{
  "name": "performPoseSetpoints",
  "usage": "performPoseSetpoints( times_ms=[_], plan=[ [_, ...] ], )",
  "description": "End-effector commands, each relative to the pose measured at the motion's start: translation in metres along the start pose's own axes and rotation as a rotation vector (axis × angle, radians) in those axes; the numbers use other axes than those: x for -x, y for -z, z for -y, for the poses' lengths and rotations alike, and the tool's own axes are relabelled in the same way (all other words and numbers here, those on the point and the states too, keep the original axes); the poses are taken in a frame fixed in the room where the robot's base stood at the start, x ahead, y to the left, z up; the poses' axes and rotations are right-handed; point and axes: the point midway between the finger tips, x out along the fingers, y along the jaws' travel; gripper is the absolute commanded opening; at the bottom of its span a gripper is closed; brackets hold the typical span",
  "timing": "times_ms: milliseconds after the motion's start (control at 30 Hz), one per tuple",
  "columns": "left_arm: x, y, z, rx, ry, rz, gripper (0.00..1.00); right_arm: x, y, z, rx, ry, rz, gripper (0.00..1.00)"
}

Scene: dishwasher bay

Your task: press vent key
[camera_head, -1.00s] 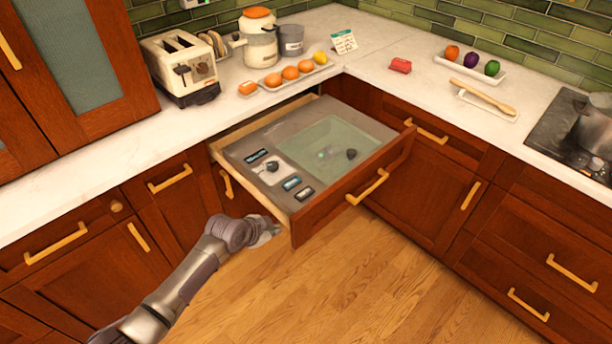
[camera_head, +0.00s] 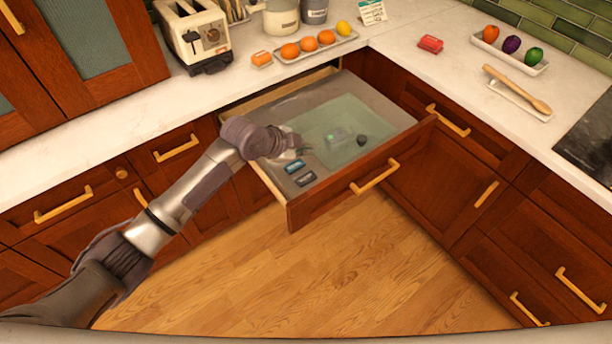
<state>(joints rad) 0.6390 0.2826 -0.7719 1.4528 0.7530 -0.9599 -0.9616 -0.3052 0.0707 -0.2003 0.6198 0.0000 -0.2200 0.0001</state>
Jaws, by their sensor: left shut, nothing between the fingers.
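An open drawer unit (camera_head: 308,115) has a grey top with a clear glass lid (camera_head: 345,123) and a control strip at its left front. Two dark keys with pale blue displays show on the strip, one key (camera_head: 293,167) behind the other key (camera_head: 305,178). Their labels are too small to read, so I cannot tell which is the vent key. My left gripper (camera_head: 294,150) is shut and empty over the strip, just behind these keys. It hides the rest of the strip; I cannot tell whether it touches the surface. My right gripper is not in view.
The drawer's wooden front (camera_head: 345,185) with its handle (camera_head: 375,178) stands out over the floor. On the counter behind are a toaster (camera_head: 195,35), a tray of oranges (camera_head: 317,47) and a red packet (camera_head: 430,44). The floor (camera_head: 330,275) in front is clear.

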Motion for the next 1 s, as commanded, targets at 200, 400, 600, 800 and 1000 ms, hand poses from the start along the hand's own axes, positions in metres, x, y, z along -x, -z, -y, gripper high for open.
performPoseSetpoints(
  times_ms=[200,400,600,800,1000],
  plan=[
    [-0.007,-0.005,-0.006,0.002,0.000,0.000,0.00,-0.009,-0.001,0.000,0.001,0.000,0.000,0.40],
    [-0.024,-0.017,-0.018,0.002,0.000,-0.001,0.00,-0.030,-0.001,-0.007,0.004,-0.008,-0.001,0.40],
    [-0.045,-0.032,-0.033,0.002,0.000,-0.001,0.00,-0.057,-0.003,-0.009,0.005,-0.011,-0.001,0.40],
    [-0.059,-0.043,-0.043,0.002,-0.001,0.000,0.00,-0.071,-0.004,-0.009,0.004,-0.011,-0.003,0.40],
    [-0.062,-0.045,-0.045,0.002,0.001,0.000,0.00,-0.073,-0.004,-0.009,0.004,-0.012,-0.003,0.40]
  ],
)
